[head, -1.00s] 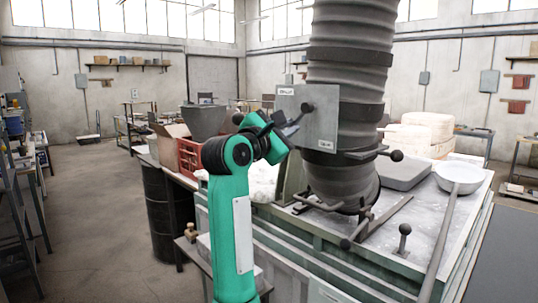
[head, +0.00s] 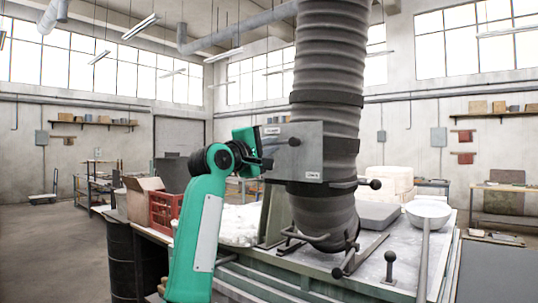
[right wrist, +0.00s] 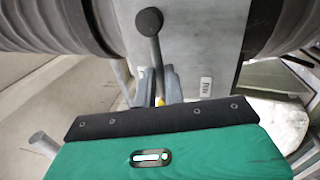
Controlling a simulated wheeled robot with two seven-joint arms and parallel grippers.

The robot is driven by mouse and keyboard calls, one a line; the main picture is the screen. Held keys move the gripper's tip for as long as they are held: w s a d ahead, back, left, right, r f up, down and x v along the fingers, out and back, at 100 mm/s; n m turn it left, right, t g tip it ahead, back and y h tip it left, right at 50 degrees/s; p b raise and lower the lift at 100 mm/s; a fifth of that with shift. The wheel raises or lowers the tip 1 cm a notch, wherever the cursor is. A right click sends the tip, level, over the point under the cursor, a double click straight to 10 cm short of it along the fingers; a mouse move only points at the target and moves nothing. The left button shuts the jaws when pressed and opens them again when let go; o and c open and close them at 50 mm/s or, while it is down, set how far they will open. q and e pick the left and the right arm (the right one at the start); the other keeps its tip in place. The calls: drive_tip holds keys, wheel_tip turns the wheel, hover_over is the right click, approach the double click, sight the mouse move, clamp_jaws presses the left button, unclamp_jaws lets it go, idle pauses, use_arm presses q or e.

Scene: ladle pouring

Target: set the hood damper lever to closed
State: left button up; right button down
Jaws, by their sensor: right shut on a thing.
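The hood damper box (head: 312,150) is a grey metal housing on the side of the ribbed duct. It has a small label at its top left and another at its lower right. The damper lever, a rod with a dark ball knob (head: 295,141), stands out from its face. In the right wrist view the knob (right wrist: 149,21) is at the top and the rod runs down between the finger tips. My right gripper (head: 267,163), on the green arm, is at the box's left side, shut on the lever's rod below the knob. My left gripper is out of view.
The grey ribbed duct (head: 328,75) rises beside the box. A second dark-knobbed lever (head: 375,184) sticks out low on the right. Below is a bench with a long-handled white ladle (head: 428,212). A red crate (head: 165,211) stands behind my arm.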

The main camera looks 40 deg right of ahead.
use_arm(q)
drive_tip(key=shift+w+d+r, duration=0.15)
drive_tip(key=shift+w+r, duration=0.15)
use_arm(e)
drive_tip(key=shift+r+m, duration=0.25)
drive_tip(key=shift+m, duration=0.15)
drive_tip(key=shift+r, duration=0.1)
drive_tip(key=c, duration=1.5)
unclamp_jaws()
drive_tip(key=shift+d, duration=0.1)
